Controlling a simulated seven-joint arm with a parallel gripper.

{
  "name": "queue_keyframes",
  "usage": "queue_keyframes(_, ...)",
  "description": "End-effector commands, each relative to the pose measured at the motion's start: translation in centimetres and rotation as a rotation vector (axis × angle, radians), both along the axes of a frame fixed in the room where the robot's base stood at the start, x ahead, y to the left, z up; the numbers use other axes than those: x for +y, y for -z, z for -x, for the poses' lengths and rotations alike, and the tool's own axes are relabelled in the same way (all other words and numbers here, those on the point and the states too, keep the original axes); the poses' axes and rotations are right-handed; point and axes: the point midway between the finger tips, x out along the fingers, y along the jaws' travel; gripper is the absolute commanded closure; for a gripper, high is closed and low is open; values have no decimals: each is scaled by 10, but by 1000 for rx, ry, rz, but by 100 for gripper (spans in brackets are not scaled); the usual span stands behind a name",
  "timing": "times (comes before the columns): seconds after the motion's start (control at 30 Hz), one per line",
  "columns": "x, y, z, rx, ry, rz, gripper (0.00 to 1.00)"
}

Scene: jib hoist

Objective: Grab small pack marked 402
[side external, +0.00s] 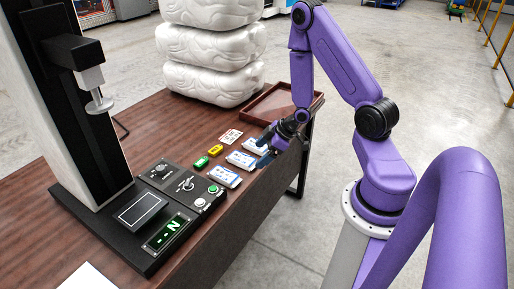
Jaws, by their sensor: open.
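I cannot tell whether the fingers touch a pack.
A brown tray (262,109) is behind. A tall black-and-white test stand (75,110) with a control panel (187,188) stands left. White stacked containers (210,45) rise behind.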

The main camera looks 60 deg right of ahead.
Motion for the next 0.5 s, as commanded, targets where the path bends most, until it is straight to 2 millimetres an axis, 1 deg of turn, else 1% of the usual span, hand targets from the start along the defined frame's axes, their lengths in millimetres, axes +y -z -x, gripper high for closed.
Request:
queue_keyframes(0.03,-15,10,7,-25,50,-36,11)
queue_keyframes(0.2,-52,25,26,-175,209,-145,11)
queue_keyframes(0.4,-88,27,54,-372,429,-237,11)
queue_keyframes(0.5,-100,24,64,-448,516,-257,11)
